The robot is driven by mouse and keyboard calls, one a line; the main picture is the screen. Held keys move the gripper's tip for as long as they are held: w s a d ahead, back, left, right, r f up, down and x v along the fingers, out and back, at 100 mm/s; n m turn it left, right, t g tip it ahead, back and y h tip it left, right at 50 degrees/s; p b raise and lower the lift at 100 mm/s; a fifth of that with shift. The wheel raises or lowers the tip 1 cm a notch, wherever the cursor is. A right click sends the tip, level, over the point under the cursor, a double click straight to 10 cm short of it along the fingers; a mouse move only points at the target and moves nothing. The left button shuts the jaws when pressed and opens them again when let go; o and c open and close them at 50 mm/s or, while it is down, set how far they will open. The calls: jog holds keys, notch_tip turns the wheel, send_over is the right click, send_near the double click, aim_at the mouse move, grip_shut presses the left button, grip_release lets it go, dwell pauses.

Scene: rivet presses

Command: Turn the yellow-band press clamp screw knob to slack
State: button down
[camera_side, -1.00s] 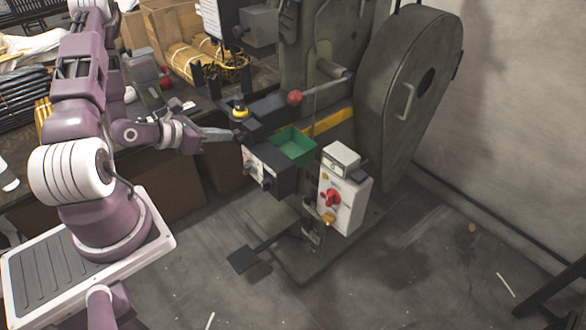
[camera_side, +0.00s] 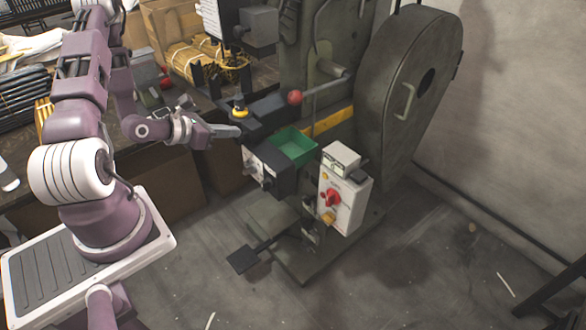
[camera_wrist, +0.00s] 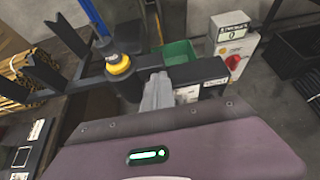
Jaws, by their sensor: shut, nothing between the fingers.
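The press (camera_side: 330,45) is a tall dark green machine with a yellow band (camera_side: 333,119) across its lower body. A black knob with a yellow ring (camera_side: 239,112) stands upright on the dark bracket at its front; in the wrist view the knob (camera_wrist: 118,63) is left of my fingers. Small dark knobs (camera_side: 268,184) are on the front of the box below. I cannot tell for certain which one is the clamp screw knob. My gripper (camera_side: 237,131) is shut and empty, just below and in front of the yellow-ringed knob, apart from it. Its grey fingers (camera_wrist: 158,90) show in the wrist view.
A green bin (camera_side: 293,147) sits right of the fingertips. A red-ball lever (camera_side: 295,97) sticks out above it. A white control box with a red switch (camera_side: 333,198) stands lower right. The workbench (camera_side: 150,150) lies left; the floor at right is mostly clear.

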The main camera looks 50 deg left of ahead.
jog(key=shift+a, duration=0.15)
jog(key=shift+a+r, duration=0.1)
jog(key=shift+a, duration=0.75)
jog(key=shift+a+f, duration=0.2)
jog(key=shift+a, duration=0.25)
jog(key=s, duration=0.6)
jog(key=shift+r, duration=0.45)
